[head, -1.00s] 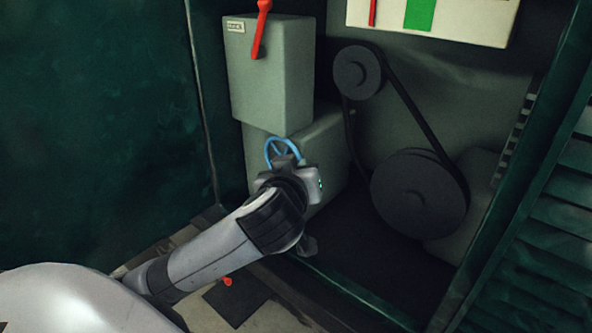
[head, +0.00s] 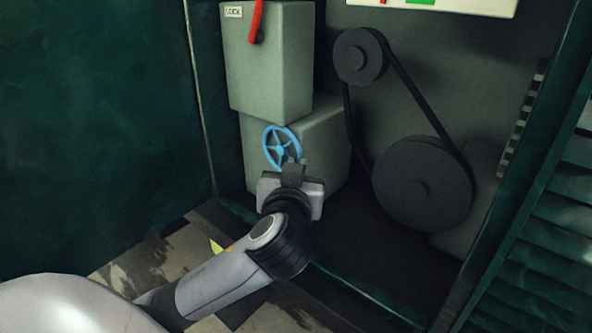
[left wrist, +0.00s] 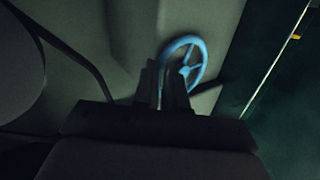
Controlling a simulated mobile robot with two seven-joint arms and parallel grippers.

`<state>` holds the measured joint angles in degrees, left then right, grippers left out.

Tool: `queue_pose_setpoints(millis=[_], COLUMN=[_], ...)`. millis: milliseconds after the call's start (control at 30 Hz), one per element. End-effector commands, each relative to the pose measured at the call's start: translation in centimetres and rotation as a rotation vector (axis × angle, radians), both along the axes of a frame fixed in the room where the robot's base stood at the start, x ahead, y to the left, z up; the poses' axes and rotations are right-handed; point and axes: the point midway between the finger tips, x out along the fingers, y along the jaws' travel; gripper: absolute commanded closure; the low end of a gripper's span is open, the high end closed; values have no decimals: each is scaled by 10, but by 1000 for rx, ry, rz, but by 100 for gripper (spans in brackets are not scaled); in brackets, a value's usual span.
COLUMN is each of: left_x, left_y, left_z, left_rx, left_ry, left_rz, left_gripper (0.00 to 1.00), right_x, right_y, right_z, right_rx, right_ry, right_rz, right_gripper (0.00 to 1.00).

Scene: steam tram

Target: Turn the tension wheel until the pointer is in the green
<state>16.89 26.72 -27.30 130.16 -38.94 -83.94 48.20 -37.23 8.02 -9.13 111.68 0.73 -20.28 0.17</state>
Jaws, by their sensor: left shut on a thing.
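The tension wheel (head: 282,146) is a small blue spoked handwheel on the front of a grey box low in the cabinet; it also shows in the left wrist view (left wrist: 201,62). My left gripper (head: 292,163) is shut on the wheel's rim, at its lower right in the head view. In the left wrist view the dark fingers (left wrist: 174,90) cover one side of the rim. The white gauge panel (head: 470,6) is cut off by the top edge. Only the low ends of a red mark (head: 383,1), likely the pointer, and the green band (head: 420,2) show, with the mark left of the band.
A grey box labelled LOCK (head: 270,75) with a red lever (head: 256,24) stands above the wheel. Right of it, a belt joins a small pulley (head: 360,56) and a large pulley (head: 421,184). Green louvred panel (head: 545,225) bounds the right; the cabinet sill is below.

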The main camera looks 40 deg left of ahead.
Motion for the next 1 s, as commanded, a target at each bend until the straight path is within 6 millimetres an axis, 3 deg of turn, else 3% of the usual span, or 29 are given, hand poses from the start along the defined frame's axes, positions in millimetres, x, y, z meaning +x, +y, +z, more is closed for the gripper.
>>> queue_pose_setpoints(millis=[133,167,200,233,567,1000], left_x=[1,1,1,0,-2,-54], left_y=[1,1,1,1,-2,-31], left_z=[1,1,1,1,0,5], left_rx=[0,0,0,0,-2,-4], left_ry=[-2,-2,-2,-2,-1,-2], left_rz=[2,2,2,2,0,-1], left_gripper=[100,79,66,64,64,64], right_x=[0,0,0,0,0,0], right_y=[0,0,0,0,0,0], right_z=[0,0,0,0,-1,-10], right_rx=[0,0,0,0,0,0], right_ry=[0,0,0,0,0,0], right_rz=[0,0,0,0,0,0], right_gripper=[57,57,57,57,57,57])
